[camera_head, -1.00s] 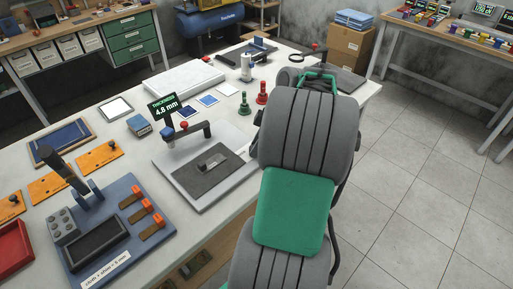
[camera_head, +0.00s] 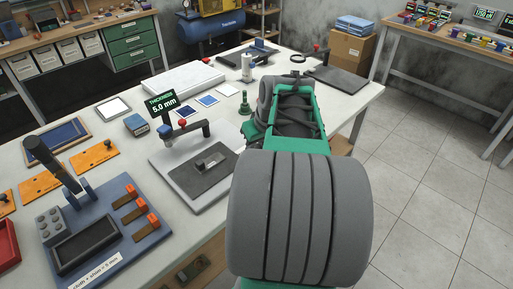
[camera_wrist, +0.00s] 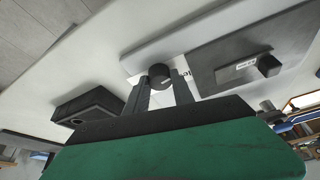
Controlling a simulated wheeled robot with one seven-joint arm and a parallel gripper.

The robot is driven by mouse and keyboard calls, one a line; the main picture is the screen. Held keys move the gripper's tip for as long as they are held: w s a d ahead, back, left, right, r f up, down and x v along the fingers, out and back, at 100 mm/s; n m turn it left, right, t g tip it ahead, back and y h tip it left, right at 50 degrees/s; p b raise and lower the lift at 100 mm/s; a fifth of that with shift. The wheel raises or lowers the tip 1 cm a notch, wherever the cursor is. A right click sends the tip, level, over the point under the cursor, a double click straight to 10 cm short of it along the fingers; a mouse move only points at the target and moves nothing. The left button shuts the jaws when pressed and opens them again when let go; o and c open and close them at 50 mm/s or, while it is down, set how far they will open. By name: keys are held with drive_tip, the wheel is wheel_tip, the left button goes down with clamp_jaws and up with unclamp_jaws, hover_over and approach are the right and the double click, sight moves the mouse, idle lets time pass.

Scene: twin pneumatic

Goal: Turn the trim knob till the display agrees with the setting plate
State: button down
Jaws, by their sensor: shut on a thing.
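The display (camera_head: 162,103) on the thickness gauge reads "THICKNESS 5.0 mm" in the head view. A white label (camera_head: 95,270), apparently the setting plate, lies at the front of the blue fixture; its small print seems to end in "5 mm". The trim knob (camera_wrist: 160,75), dark and round, is at the edge of the gauge's grey base in the wrist view. My gripper (camera_wrist: 160,83) has one finger on each side of the knob and is shut on it. In the head view my arm hides the gripper and knob.
The gauge's grey base (camera_head: 190,200) carries a dark pad with a small block. The blue fixture (camera_head: 150,240) stands to its left, with orange plates (camera_head: 92,157) behind. A green-handled stamp (camera_head: 245,103) stands close to my arm. A dark box (camera_wrist: 88,105) lies left of my fingers.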

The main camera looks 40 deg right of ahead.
drive_tip(key=shift+a+m+h+b, duration=0.1)
drive_tip(key=shift+m+h+b, duration=0.25)
drive_tip(key=shift+m, duration=0.65)
drive_tip(key=c, duration=1.1)
unclamp_jaws()
drive_tip(key=v, duration=0.7)
drive_tip(key=shift+a+r, duration=0.1)
drive_tip(key=shift+r, duration=0.3)
